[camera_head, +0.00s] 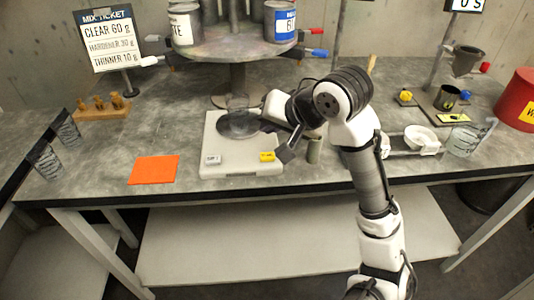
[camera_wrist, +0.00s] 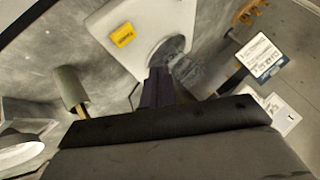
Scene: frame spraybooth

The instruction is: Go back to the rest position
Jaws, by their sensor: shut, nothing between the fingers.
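My gripper (camera_head: 285,154) is at the end of the arm, over the right edge of the white scale (camera_head: 217,135). Its fingers are together and hold nothing. In the wrist view the closed fingers (camera_wrist: 158,80) point toward the scale (camera_wrist: 170,18) and its round dark pan.
An orange mat (camera_head: 154,170) lies left of the scale. A small greenish cylinder (camera_head: 314,151) stands right of the gripper. A round stand (camera_head: 235,45) with paint cans is behind. A white strainer (camera_head: 421,138), a clear jug (camera_head: 463,140) and a red bin (camera_head: 518,100) are at right.

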